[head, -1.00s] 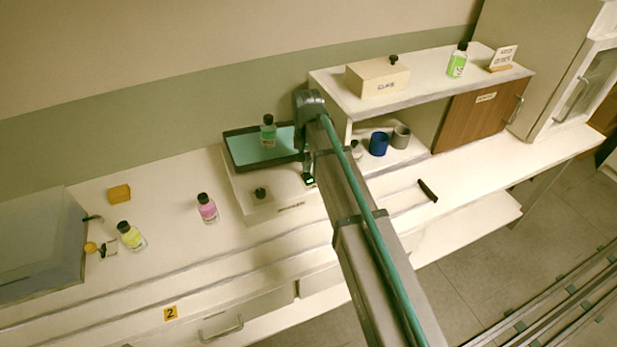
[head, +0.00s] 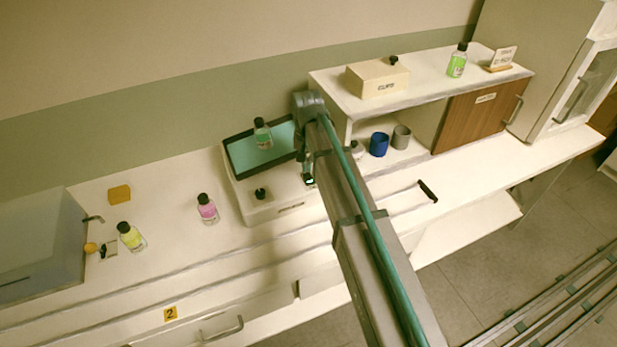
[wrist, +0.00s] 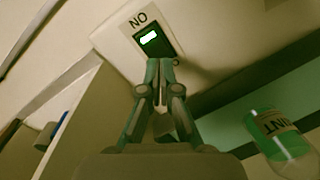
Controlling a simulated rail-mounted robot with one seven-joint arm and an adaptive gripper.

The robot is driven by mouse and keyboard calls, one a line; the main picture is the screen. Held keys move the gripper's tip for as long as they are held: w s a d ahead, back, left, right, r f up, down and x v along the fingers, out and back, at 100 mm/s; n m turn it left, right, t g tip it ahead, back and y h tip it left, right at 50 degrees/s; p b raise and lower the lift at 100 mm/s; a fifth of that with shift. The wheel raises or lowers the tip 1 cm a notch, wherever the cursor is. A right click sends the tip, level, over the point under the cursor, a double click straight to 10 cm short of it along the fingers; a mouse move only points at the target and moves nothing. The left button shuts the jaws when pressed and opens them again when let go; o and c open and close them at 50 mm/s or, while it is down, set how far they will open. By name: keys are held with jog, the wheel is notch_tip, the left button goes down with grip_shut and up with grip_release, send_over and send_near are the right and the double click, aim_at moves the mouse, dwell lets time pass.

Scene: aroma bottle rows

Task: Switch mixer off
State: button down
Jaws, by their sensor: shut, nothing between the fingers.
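The mixer (head: 285,205) is a pale box on the counter with a black knob (head: 261,193) and a dark-rimmed teal tray (head: 236,158) on top. A green mint bottle (head: 262,134) stands on the tray; it also shows in the wrist view (wrist: 277,133). The mixer's switch (wrist: 157,42) is a dark rocker with a bright green light, beside letters that read "NO" in this view. My gripper (wrist: 160,64) is shut and empty, its fingertips at the switch's lower edge; I cannot tell whether they touch it. In the head view my arm partly hides the mixer's right side.
A pink bottle (head: 207,209) and a yellow bottle (head: 131,237) stand on the counter to the left. A shelf (head: 440,88) with a blue cup (head: 379,144) and a grey cup (head: 401,137) below it stands to the right. The counter between mixer and pink bottle is clear.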

aim_at(307, 175)
jog(key=shift+f+b, duration=0.5)
jog(key=shift+f, duration=0.95)
dwell(0.9)
jog(key=shift+r, duration=0.1)
jog(key=shift+r+p, duration=2.35)
jog(key=shift+r, duration=1.1)
